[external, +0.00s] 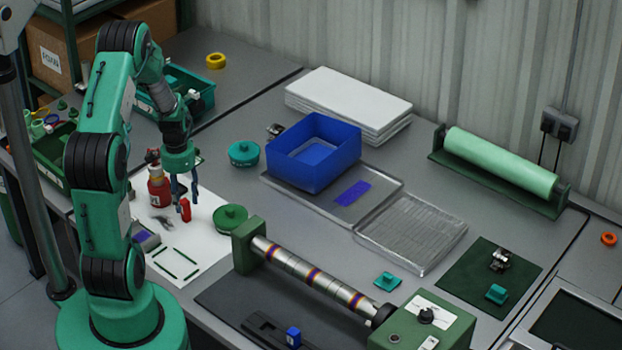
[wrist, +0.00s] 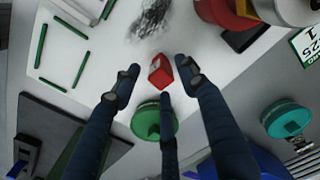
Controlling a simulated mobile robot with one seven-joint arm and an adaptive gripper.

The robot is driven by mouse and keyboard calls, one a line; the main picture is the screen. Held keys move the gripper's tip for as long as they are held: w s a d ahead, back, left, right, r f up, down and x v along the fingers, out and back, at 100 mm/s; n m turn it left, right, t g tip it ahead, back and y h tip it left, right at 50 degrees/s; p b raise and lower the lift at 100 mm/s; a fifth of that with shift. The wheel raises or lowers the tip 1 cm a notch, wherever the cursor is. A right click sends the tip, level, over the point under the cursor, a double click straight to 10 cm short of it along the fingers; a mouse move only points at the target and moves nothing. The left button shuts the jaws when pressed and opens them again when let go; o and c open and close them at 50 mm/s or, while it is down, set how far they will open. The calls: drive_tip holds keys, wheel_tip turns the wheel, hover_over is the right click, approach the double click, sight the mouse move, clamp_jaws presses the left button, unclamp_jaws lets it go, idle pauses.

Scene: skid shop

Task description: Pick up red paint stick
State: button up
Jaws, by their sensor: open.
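The red paint stick (external: 186,211) stands on the white sheet, just below my gripper's fingers in the external view. In the wrist view the red paint stick (wrist: 160,71) shows its end between the dark blue fingertips, with a gap on either side. My gripper (external: 183,188) points down and is open and empty. In the wrist view my gripper (wrist: 158,82) has its fingers spread around the stick; I see no clear contact.
A red bottle (external: 159,188) stands close behind the stick, to its left. A green round lid (external: 230,218) lies close on the right. The white sheet (external: 207,251) carries green sticks and a dark scribble. A blue bin (external: 313,152) is farther right.

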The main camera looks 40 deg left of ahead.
sight(183, 201)
wheel_tip(183, 201, down, 2)
idle(0.6)
clamp_jaws()
unclamp_jaws()
drive_tip(key=shift+r, duration=0.1)
wheel_tip(183, 201, up, 14)
drive_tip(key=p, duration=0.3)
drive_tip(key=shift+f, duration=0.2)
idle(0.5)
